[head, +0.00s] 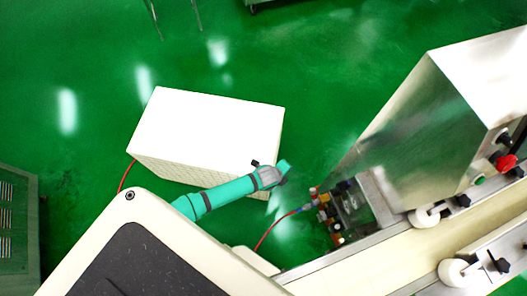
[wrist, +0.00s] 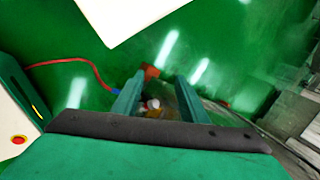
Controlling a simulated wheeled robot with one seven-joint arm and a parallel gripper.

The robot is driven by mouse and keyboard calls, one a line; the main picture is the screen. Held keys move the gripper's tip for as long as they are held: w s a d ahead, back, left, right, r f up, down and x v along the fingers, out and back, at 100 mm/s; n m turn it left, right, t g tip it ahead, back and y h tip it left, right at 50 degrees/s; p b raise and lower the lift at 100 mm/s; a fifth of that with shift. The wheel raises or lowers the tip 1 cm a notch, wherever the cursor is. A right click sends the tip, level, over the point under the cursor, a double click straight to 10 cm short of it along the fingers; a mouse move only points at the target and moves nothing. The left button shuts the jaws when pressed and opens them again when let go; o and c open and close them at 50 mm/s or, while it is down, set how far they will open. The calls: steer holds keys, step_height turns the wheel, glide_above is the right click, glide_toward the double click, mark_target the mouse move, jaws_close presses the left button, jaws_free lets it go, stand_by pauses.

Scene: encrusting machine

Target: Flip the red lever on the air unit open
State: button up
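The air unit (head: 330,214) is a cluster of small fittings at the machine's near corner, with a red hose running into it. A small red part, seemingly the red lever (head: 313,190), shows at its upper left. In the wrist view a red lever-like piece (wrist: 151,72) appears near the left fingertip, with pale and orange fittings (wrist: 152,106) seen between the fingers. My gripper (wrist: 160,76) is open, with a clear gap between its two teal fingers. In the head view my gripper (head: 285,170) is up and left of the air unit. I cannot tell whether it touches the lever.
A white box (head: 205,130) stands behind my arm. The steel machine (head: 420,130) with its conveyor (head: 400,240) fills the right side. The red hose (head: 275,230) crosses below the gripper; it also shows in the wrist view (wrist: 75,64). Green floor is free at the upper left.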

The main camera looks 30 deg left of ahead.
steer(key=s+a+r+n+t, duration=0.3)
steer(key=s+r, duration=0.4)
steer(key=s, duration=0.3)
steer(key=shift+a+n, duration=0.6)
steer(key=shift+n, duration=0.2)
steer(key=shift+c, duration=0.3)
